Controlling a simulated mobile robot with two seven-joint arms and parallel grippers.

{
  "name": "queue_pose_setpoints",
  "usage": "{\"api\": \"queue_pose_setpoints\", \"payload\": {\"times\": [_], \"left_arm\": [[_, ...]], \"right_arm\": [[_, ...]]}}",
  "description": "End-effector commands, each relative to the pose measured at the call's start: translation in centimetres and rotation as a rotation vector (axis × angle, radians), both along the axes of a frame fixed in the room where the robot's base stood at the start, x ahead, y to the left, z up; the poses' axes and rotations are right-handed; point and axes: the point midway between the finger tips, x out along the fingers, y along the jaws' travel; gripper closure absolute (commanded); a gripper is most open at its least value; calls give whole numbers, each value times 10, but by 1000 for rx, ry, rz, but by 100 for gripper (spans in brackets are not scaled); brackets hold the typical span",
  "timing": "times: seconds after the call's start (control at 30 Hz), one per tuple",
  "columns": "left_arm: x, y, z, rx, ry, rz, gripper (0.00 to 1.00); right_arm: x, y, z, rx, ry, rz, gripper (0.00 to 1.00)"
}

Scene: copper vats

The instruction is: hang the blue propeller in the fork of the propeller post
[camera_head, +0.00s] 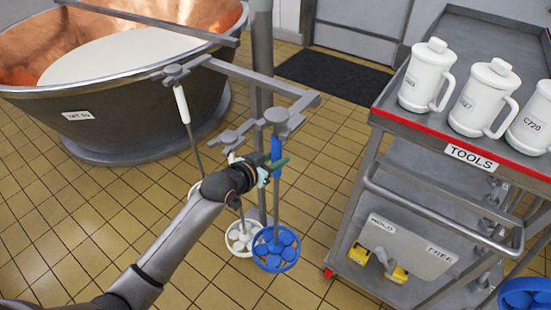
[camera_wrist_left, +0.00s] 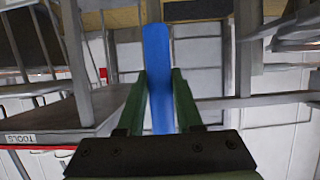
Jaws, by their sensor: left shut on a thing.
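The blue propeller hangs upright, its blue round head (camera_head: 276,249) low over the floor and its blue handle higher up. My left gripper (camera_head: 272,170) is shut on that handle; in the left wrist view the blue handle (camera_wrist_left: 157,60) stands between the two green fingers (camera_wrist_left: 160,100). The grey propeller post (camera_head: 262,80) rises behind it, with side arms ending in forks. The handle's top is right at a grey fork (camera_head: 281,119); I cannot tell whether it rests in it. My right gripper is not in view.
A white propeller (camera_head: 240,237) hangs just left of the blue one. A copper vat (camera_head: 130,105) stands at the left. A tool cart (camera_head: 400,120) with white jugs stands at the right; another blue round head (camera_head: 525,293) is at its lower corner. The tiled floor between is clear.

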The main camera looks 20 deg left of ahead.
Motion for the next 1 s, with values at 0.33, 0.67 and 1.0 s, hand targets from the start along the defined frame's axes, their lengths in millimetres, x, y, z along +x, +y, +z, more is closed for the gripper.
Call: {"api": "queue_pose_setpoints", "payload": {"times": [0.33,0.67,1.0], "left_arm": [[11,-4,5,-3,-12,0,100],[19,-7,5,-5,-12,-1,100],[28,-10,5,-4,-11,-1,100]], "right_arm": [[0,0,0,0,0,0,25],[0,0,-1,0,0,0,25],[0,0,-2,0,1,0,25]]}}
